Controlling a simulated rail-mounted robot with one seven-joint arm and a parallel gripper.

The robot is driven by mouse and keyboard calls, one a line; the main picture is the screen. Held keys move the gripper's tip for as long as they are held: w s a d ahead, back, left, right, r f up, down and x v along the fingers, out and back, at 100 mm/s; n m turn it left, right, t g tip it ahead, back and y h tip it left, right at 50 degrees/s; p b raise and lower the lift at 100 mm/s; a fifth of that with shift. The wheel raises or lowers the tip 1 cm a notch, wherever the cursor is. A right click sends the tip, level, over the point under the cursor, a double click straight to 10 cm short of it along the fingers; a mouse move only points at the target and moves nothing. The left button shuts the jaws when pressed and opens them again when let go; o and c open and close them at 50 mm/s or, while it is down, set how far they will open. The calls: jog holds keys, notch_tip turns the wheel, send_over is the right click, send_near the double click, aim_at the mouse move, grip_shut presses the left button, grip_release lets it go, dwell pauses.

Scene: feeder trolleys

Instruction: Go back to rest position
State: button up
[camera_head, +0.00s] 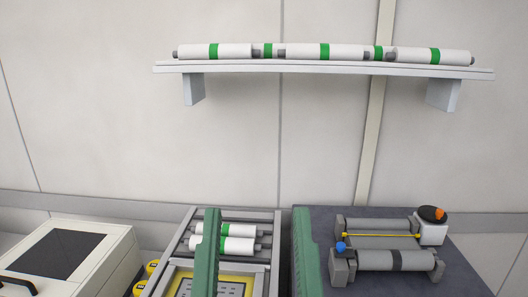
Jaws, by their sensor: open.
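My gripper (255,213) shows at the bottom centre as two green fingers pointing up the picture. The fingers are wide apart with nothing held between them. The left finger passes in front of a grey-framed trolley (270,222) and hides part of it. The right finger lies in front of the left edge of a dark-topped table (318,215). The rest of my arm is out of the frame.
White rolls with green bands (325,51) lie along a wall shelf (320,68). Similar white rolls (237,230) lie in the trolley. A grey roller device (380,260) stands on the dark table. A pale box (105,262) is at lower left. Open space lies below the shelf.

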notch_tip(320, 180, up, 28)
jog(key=p, duration=2.4)
jog(key=shift+r+p, duration=0.2)
jog(key=shift+p, duration=0.2)
